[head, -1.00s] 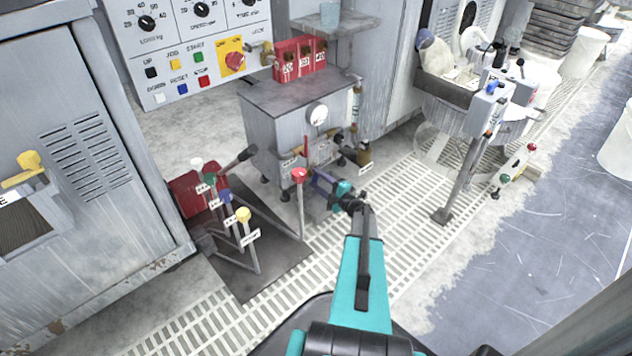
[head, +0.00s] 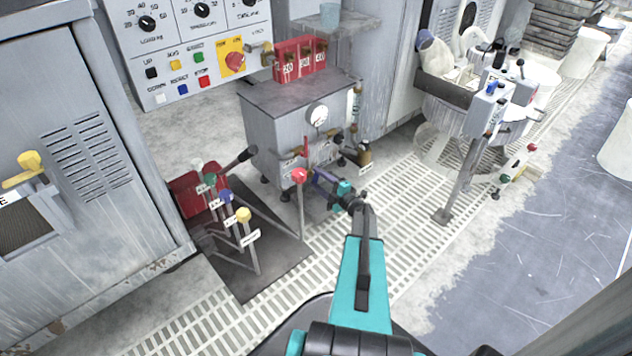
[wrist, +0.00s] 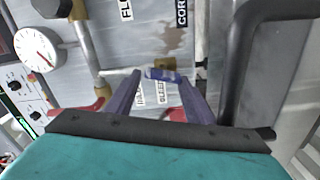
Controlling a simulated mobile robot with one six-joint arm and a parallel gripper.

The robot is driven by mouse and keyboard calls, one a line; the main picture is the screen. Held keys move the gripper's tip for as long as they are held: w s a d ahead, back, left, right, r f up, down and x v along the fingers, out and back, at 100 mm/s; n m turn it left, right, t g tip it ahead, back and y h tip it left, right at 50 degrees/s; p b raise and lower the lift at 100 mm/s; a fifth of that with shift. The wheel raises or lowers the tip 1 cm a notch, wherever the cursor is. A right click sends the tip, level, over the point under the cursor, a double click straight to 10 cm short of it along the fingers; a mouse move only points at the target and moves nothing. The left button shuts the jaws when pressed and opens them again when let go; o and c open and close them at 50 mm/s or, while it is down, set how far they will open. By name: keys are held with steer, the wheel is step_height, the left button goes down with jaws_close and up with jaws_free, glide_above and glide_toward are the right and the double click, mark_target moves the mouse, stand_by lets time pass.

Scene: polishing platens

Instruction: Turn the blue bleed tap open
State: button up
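The blue bleed tap (wrist: 160,75) shows in the wrist view as a short blue handle on the front of the grey cabinet. A partly covered label below it seems to read "BLEED". My gripper (wrist: 160,82) is open, with one finger on each side of the tap's handle in the picture. I cannot tell whether the fingers touch it or how deep they reach around it. In the head view my gripper (head: 318,176) is low at the cabinet front, and the tap cannot be made out there.
The grey cabinet (head: 285,125) carries a round gauge (wrist: 37,48) and brass pipework. Red parts (wrist: 176,114) show close to my fingers. A red-knobbed lever (head: 299,176) stands just left of my gripper. Several coloured levers stand farther left. Slatted floor lies to the right.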

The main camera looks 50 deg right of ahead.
steer(key=shift+s+d+f, duration=0.15)
steer(key=shift+s+f, duration=0.05)
steer(key=shift+s, duration=0.2)
steer(key=shift+s+d+f, duration=0.15)
steer(key=shift+s, duration=0.2)
steer(key=s+a, duration=0.1)
steer(key=s, duration=1.3)
steer(key=shift+s+a, duration=0.2)
steer(key=shift+a, duration=0.15)
stand_by(1.4)
steer(key=shift+r, duration=0.15)
stand_by(0.4)
steer(key=shift+s, duration=0.1)
